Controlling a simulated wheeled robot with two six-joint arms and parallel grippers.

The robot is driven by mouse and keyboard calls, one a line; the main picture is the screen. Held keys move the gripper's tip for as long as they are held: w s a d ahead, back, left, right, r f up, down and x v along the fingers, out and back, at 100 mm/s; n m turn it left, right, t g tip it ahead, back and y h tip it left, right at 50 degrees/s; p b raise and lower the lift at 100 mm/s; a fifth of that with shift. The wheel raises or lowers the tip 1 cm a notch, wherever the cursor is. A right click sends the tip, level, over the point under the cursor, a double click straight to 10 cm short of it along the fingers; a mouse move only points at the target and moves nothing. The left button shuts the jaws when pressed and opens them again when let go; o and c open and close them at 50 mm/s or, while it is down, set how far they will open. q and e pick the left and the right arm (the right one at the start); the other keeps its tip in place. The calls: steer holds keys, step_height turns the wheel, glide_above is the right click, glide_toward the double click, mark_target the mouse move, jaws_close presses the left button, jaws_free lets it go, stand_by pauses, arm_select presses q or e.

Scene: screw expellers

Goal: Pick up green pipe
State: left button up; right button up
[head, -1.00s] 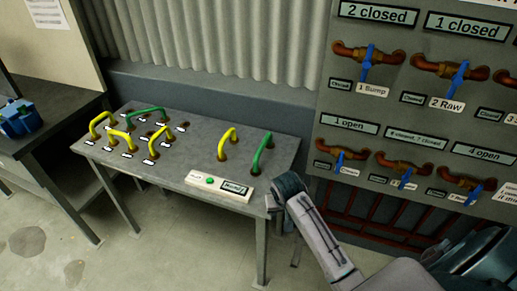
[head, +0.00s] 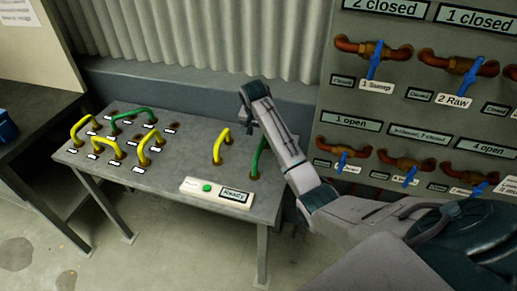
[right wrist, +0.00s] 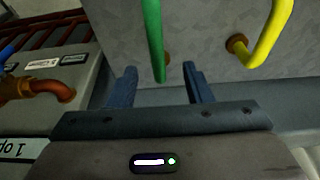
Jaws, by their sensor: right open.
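A green pipe (head: 258,158) stands as an arch at the right end of the grey table, partly covered by my right arm in the head view. Another green pipe (head: 131,113) stands at the table's back left. My right gripper (head: 246,100) is open and empty, above the table's back edge near the right green pipe. In the right wrist view the green pipe (right wrist: 153,38) comes down toward the gap between the fingers of my right gripper (right wrist: 160,82). I cannot tell its depth from the fingertips. My left gripper is not in view.
A yellow pipe (head: 218,147) stands just left of the right green pipe. Several yellow pipes stand at the table's left. A panel with a green button (head: 207,188) lies at the front edge. A wall of valves (head: 373,60) rises close on the right.

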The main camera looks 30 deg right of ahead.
mark_target(261, 144)
steer(key=x, duration=0.4)
steer(key=shift+s+f+p, duration=0.1)
steer(key=shift+s+p, duration=0.05)
steer(key=shift+p, duration=0.25)
steer(key=x, duration=0.1)
steer(key=p+x, duration=0.2)
steer(key=x, duration=0.1)
steer(key=shift+s+f, duration=0.1)
steer(key=shift+s, duration=0.15)
steer(key=shift+w+d+f, duration=0.1)
steer(key=shift+w+f, duration=0.05)
steer(key=shift+f, duration=0.5)
steer(key=shift+f, duration=0.25)
steer(key=shift+c, duration=0.3)
jaws_close()
